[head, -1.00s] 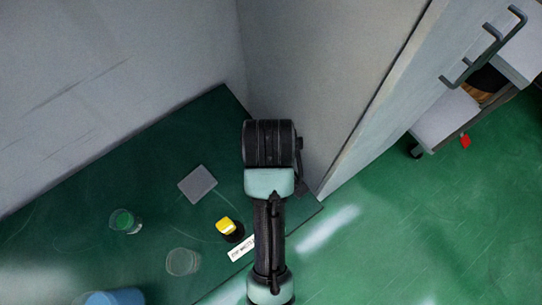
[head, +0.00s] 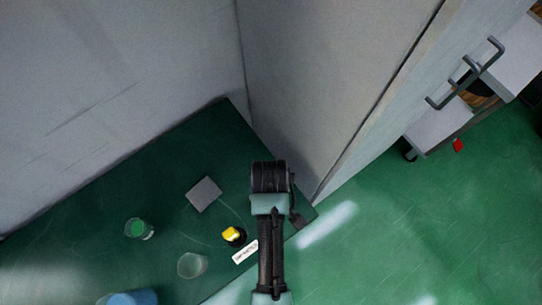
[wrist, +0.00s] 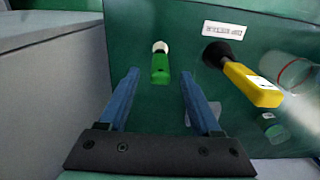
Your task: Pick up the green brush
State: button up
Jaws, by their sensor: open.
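The green brush (wrist: 160,67), a green handle with a whitish tip, lies on the dark green surface in the wrist view. My gripper (wrist: 160,74) is open, with one blue finger on each side of the brush in the picture. Nothing is held between the fingers. The brush appears beyond the fingertips, and I cannot tell how far. In the head view my arm (head: 270,230) reaches up from the bottom, and I cannot make out the brush or the fingers there.
A yellow-and-black item (head: 233,236) and a white label (head: 245,252) lie close left of my arm. A grey square (head: 204,194), a clear glass (head: 192,265), a green-filled glass (head: 137,229) and a blue container (head: 130,298) are further left. A grey cabinet wall (head: 330,80) rises behind.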

jog(key=shift+s+d+f, duration=0.1)
jog(key=shift+f, duration=2.45)
grip_shut()
